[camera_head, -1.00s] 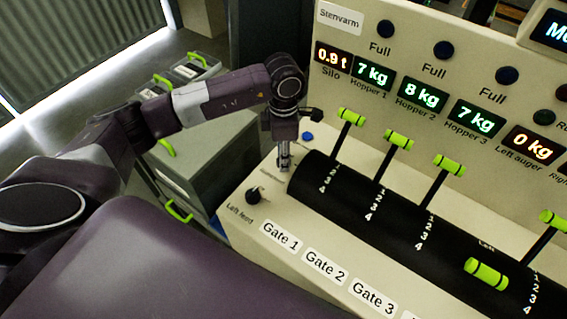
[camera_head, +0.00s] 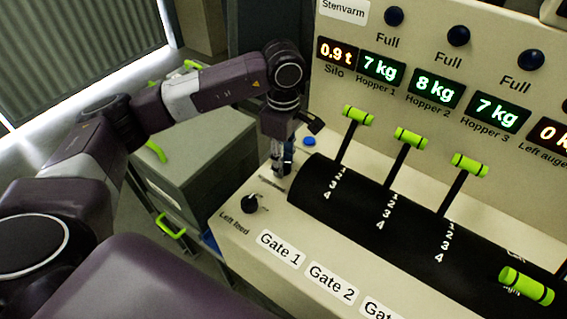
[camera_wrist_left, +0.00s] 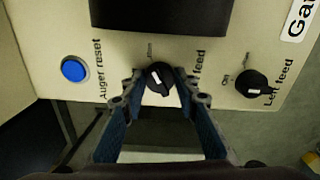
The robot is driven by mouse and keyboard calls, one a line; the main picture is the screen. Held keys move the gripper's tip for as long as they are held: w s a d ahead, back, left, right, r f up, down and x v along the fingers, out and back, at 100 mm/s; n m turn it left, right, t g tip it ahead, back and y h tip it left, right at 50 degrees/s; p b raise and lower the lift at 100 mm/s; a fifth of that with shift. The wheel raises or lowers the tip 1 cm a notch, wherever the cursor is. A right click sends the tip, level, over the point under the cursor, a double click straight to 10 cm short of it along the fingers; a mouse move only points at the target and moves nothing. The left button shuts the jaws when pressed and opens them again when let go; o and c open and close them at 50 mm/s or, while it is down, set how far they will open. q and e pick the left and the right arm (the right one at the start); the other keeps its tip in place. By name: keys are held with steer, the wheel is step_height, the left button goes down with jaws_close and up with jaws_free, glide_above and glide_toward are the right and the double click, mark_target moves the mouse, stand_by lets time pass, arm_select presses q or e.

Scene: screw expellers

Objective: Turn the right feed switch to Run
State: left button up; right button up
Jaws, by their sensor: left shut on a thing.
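The right feed switch (camera_wrist_left: 160,77) is a black knob with a white pointer mark, on the cream panel. My left gripper (camera_wrist_left: 158,86) is shut on this knob, one finger on each side. In the head view my left gripper (camera_head: 280,174) points down at the panel beside the black lever drum and hides the knob. My right gripper is not in view.
The left feed knob (camera_wrist_left: 252,84) sits close beside my left gripper, and the blue auger reset button (camera_wrist_left: 75,69) is on its other side. Green-handled gate levers (camera_head: 358,115) rise from the black drum (camera_head: 345,205). A grey cabinet (camera_head: 195,150) stands left of the panel.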

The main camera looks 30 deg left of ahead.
arm_select(q)
steer(key=shift+r, duration=0.1)
stand_by(0.3)
steer(key=o, duration=1.1)
steer(key=shift+o, duration=0.2)
step_height(320, 180, up, 12)
